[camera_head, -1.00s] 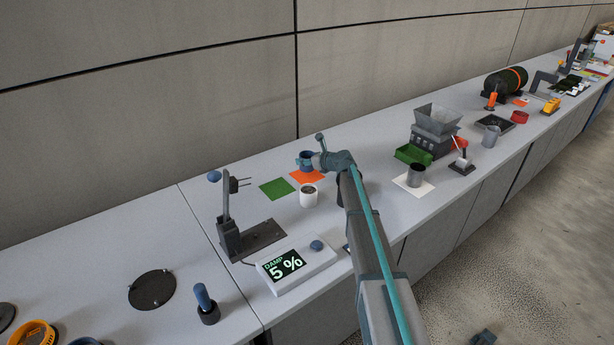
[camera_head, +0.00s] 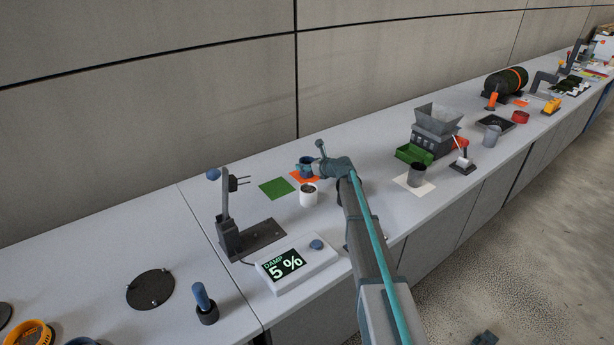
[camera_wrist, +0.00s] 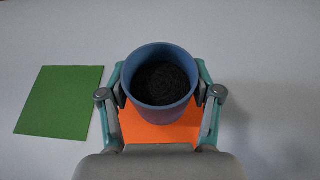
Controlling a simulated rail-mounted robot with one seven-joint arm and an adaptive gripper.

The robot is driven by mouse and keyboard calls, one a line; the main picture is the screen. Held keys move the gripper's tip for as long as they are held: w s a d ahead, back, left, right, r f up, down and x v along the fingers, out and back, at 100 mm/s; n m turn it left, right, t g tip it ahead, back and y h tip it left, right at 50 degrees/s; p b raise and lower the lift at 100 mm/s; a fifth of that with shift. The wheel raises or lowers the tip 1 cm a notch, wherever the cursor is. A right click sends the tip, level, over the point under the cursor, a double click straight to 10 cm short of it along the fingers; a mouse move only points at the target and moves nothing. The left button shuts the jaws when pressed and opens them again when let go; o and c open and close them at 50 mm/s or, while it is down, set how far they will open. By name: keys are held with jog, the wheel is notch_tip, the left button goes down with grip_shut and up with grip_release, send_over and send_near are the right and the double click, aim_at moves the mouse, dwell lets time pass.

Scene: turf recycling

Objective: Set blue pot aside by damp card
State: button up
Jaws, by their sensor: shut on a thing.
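The blue pot (camera_wrist: 158,110) is filled with dark granular matter and sits upright between my gripper's fingers (camera_wrist: 160,92) in the wrist view. My gripper is shut on it from both sides. In the head view the blue pot (camera_head: 305,164) shows at the end of my gripper (camera_head: 312,168), partly hidden by it. The pot is over the orange card (camera_wrist: 150,133), which lies flat on the bench. I cannot tell whether the pot's base touches the card. A green card (camera_wrist: 62,102) lies to the left, bare; it also shows in the head view (camera_head: 276,188).
A white pot (camera_head: 308,198) stands in front of the orange card. A grey hopper machine (camera_head: 433,132) with a green tray (camera_head: 412,153) stands to the right.

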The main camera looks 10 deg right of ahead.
jog(key=shift+f, duration=0.25)
dwell(0.4)
jog(key=o, duration=1.3)
jog(key=shift+o, duration=0.6)
jog(key=shift+s, duration=0.1)
jog(key=v, duration=1.2)
jog(key=shift+f, duration=0.1)
